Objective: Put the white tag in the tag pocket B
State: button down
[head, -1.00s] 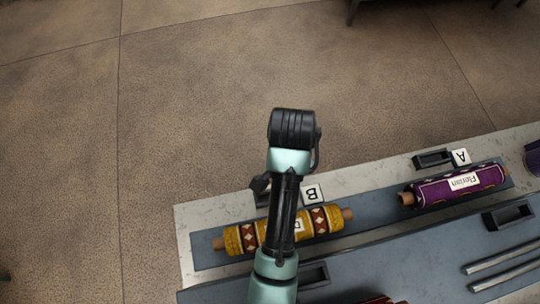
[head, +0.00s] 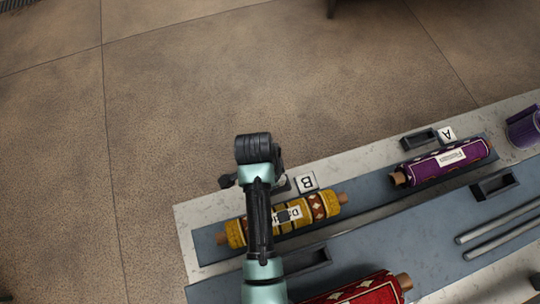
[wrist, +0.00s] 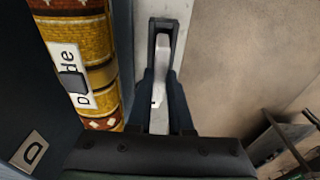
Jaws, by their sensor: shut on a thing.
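The white tag (wrist: 158,113) is pale and narrow, between the dark fingers of my gripper (wrist: 161,84) in the wrist view. My gripper is shut on it. Tag pocket B, a narrow black frame (wrist: 165,23), lies straight beyond the fingertips, in line with the tag. White shows inside the frame; I cannot tell how far the tag reaches into it. In the head view my arm hides the gripper, the tag and most of the pocket, beside the white B plate (head: 306,181).
A yellow patterned roll (head: 325,206) lies close beside pocket B; it also fills the left of the wrist view (wrist: 95,45). A purple roll (head: 447,161), the A pocket (head: 418,140), a red roll (head: 365,291) and metal rods (head: 500,232) lie further off. Open floor is beyond the table.

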jog(key=shift+f, duration=1.1)
jog(key=shift+f, duration=0.1)
jog(key=c, duration=0.8)
grip_release()
